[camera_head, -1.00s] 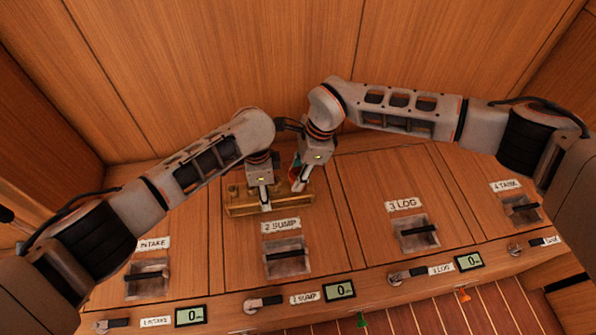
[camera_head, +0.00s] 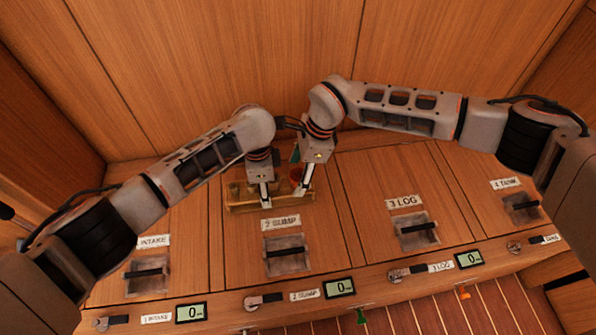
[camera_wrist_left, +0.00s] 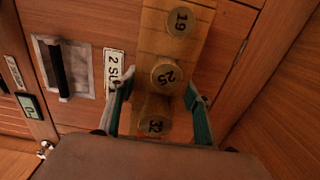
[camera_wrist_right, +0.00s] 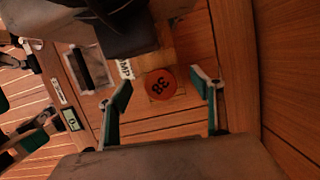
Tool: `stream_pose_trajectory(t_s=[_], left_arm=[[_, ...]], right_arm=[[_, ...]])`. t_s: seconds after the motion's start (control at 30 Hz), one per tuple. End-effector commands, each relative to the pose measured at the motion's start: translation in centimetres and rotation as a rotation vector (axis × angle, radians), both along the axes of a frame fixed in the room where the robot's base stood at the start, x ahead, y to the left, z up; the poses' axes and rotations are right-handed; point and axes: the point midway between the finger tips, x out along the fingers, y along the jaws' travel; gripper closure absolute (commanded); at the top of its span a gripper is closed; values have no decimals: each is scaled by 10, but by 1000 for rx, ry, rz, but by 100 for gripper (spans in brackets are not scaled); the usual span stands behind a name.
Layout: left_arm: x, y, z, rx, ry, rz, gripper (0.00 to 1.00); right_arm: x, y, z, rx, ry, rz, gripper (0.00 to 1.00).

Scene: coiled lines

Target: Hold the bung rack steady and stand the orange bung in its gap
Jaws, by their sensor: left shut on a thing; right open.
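The bung rack (camera_head: 240,207) is a narrow pale-wood stand on the counter behind the 2 SUMP label. In the left wrist view it carries wooden bungs numbered 19 (camera_wrist_left: 181,21), 25 (camera_wrist_left: 166,76) and 32 (camera_wrist_left: 155,118). My left gripper (camera_head: 266,203) is shut across the rack, one finger on each side. The orange bung (camera_wrist_right: 160,84), numbered 38, stands face up at the rack's end in the right wrist view; how deep it sits is hidden. My right gripper (camera_head: 300,191) is open, its fingers on either side of the orange bung, apparently not gripping it.
Labelled hatches with recessed handles line the counter: INTAKE (camera_head: 147,275), 2 SUMP (camera_head: 286,255), 3 LOG (camera_head: 418,231) and TANK (camera_head: 522,206). Levers and small displays (camera_head: 339,288) run along the front edge. A wooden wall rises close behind the rack. The counter to the right is clear.

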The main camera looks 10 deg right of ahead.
Motion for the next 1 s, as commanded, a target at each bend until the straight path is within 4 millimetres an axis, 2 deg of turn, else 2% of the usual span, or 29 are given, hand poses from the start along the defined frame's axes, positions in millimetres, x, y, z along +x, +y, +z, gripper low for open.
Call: stream_pose_trajectory(t_s=[1.0], left_arm=[[0, 0, 0, -1, 1, 0, 78]], right_arm=[[1, 0, 59, 1, -2, 0, 35]])
